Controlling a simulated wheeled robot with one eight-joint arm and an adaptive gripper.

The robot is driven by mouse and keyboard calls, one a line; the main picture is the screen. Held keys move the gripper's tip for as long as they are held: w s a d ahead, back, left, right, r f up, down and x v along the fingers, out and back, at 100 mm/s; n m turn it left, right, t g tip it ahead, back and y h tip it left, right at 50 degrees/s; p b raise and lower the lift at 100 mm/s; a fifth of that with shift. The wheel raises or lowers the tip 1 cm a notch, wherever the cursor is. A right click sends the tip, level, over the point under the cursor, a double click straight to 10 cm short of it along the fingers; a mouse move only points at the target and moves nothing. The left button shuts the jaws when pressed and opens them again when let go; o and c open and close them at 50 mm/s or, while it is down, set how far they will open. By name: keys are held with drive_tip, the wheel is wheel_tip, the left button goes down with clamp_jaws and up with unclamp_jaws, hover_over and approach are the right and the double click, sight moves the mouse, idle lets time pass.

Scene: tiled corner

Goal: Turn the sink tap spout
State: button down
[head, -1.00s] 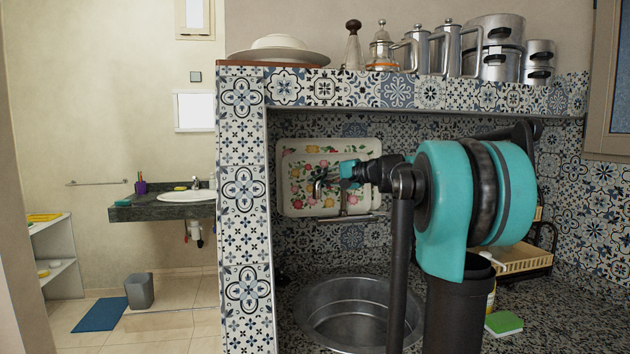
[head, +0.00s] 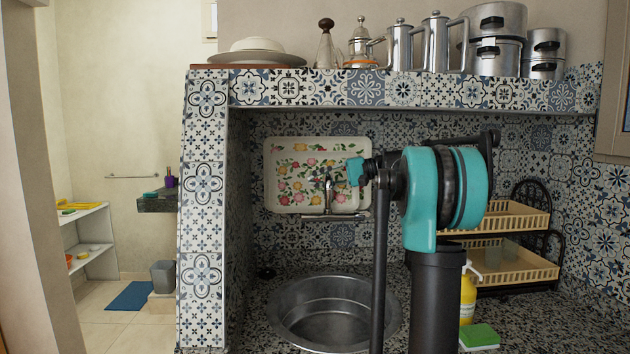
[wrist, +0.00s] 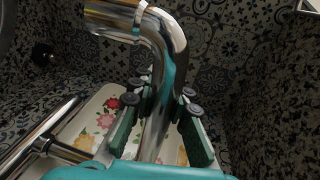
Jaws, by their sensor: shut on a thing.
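The chrome tap spout (head: 328,193) stands out from the wall above the round steel sink (head: 330,328), in front of a flowered tray. My gripper (head: 346,174) reaches it from the right in the head view. In the wrist view the bent chrome spout (wrist: 163,45) runs down between the two dark-padded fingers of my gripper (wrist: 158,108). My gripper is shut on the spout. The lower part of the pipe is partly hidden by the fingers and the teal gripper body.
The flowered tray (head: 285,165) leans on the tiled wall behind the tap. A yellow bottle (head: 467,298), a green sponge (head: 479,335) and a dish rack (head: 512,268) are on the counter at the right. Pots (head: 498,55) stand on the shelf above. A tiled pillar (head: 203,205) borders the left.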

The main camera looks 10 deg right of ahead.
drive_tip(key=shift+s+d+n+g, duration=0.15)
drive_tip(key=shift+d+n+g, duration=0.25)
drive_tip(key=shift+d+g, duration=0.1)
drive_tip(key=c, duration=1.5)
unclamp_jaws()
drive_tip(key=v, duration=1.2)
